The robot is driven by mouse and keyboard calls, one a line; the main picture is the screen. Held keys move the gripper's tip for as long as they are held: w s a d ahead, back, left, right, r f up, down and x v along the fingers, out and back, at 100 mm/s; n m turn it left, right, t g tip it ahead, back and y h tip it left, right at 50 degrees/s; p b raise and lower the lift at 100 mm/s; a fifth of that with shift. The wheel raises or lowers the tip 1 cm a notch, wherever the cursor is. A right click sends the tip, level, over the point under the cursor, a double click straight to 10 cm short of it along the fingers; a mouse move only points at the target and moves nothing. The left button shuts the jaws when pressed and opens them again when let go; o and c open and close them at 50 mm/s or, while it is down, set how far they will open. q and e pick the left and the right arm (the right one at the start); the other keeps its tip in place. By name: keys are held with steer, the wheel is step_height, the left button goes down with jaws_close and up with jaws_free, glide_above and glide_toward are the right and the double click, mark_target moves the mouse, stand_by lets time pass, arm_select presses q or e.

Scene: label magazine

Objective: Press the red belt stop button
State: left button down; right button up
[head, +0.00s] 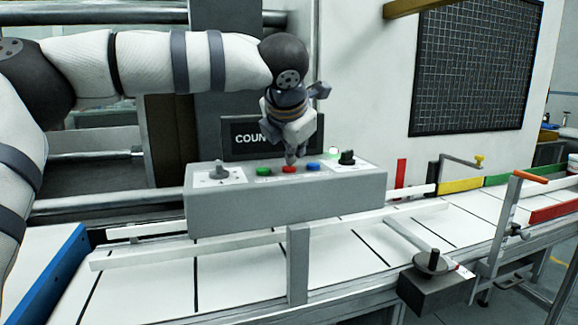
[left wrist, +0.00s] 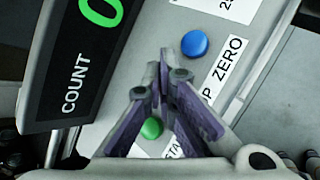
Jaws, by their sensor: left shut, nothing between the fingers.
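The red belt stop button (head: 289,170) sits on top of the grey control box (head: 290,205), between the green button (head: 264,171) and the blue button (head: 313,166). My left gripper (head: 291,158) is shut and empty, pointing down with its fingertips right at the red button. I cannot tell whether they touch it. In the left wrist view, the shut fingers (left wrist: 165,75) hide the red button, while the blue button (left wrist: 195,43) and the green button (left wrist: 152,128) show on either side. My right gripper is not in view.
A dark COUNT display (head: 245,138) stands behind the box. A grey knob (head: 219,170) and a black knob (head: 347,157) flank the buttons.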

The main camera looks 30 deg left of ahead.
mark_target(293, 167)
arm_select(q)
steer(key=shift+f, duration=0.3)
steer(key=shift+r, duration=0.1)
stand_by(0.3)
steer(key=shift+r, duration=0.85)
steer(key=shift+r, duration=2.55)
steer(key=shift+f, duration=0.1)
